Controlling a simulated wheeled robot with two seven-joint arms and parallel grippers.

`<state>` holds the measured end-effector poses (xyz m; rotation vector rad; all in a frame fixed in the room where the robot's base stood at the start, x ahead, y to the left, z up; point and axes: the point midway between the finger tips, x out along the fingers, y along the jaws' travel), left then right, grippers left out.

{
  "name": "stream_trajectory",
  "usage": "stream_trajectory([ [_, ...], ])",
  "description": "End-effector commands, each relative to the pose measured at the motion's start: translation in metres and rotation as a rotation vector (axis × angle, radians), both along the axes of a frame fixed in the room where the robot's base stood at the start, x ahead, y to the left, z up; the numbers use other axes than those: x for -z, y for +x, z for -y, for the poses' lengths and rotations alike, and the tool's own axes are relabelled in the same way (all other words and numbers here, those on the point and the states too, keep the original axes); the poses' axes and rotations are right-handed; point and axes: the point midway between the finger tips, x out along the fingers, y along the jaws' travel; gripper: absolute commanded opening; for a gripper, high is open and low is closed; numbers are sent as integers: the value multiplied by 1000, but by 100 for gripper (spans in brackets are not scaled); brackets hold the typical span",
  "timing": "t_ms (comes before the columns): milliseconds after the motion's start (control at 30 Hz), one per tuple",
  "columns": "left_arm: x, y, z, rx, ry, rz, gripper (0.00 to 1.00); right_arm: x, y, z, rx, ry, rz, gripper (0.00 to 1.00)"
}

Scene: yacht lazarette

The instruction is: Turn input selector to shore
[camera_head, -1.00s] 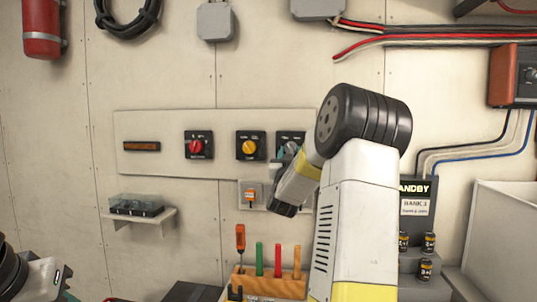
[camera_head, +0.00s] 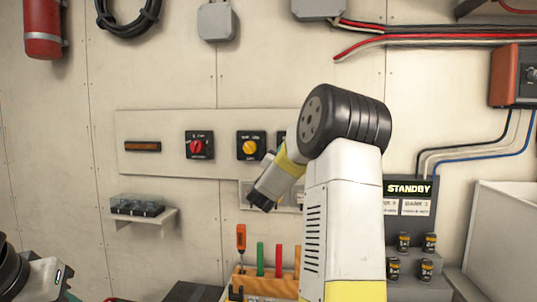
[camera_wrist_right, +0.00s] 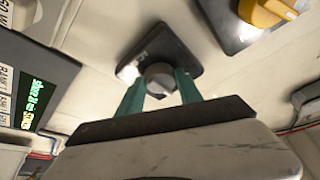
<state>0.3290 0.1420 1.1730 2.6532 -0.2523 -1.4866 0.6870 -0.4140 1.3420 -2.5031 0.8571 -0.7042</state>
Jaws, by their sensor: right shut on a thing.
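In the right wrist view a round grey knob (camera_wrist_right: 159,78) sits on a black plate (camera_wrist_right: 170,48) on the pale wall. My right gripper (camera_wrist_right: 160,84) has its two teal fingers on either side of this knob and is shut on it. In the head view my right arm covers the gripper and the knob; only a sliver of the dark plate (camera_head: 281,137) shows. The knob's pointer setting is not readable. My left arm is at the bottom left of the head view, with only a bit of teal finger (camera_head: 71,297) at the edge.
A red knob (camera_head: 197,147) and a yellow knob (camera_head: 250,147) are on the same panel (camera_head: 165,166). A display reading STANDBY (camera_head: 409,189) stands at right. A rack of coloured-handled tools (camera_head: 257,283) is below the panel. A small shelf (camera_head: 143,219) is at left.

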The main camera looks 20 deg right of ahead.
Motion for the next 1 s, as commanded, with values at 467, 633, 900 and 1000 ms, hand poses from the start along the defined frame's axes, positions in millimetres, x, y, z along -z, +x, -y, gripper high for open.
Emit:
stream_trajectory([
  [467, 0, 0, 0, 0, 0, 0, 31, -3, 2, -3, 0, 327, 199, 2],
  [633, 0, 0, 0, 0, 0, 0, 31, -3, 2, -3, 0, 393, 241, 2],
  [900, 0, 0, 0, 0, 0, 0, 31, -3, 2, -3, 0, 442, 269, 2],
  [1000, 0, 0, 0, 0, 0, 0, 31, -3, 2, -3, 1, 447, 272, 1],
])
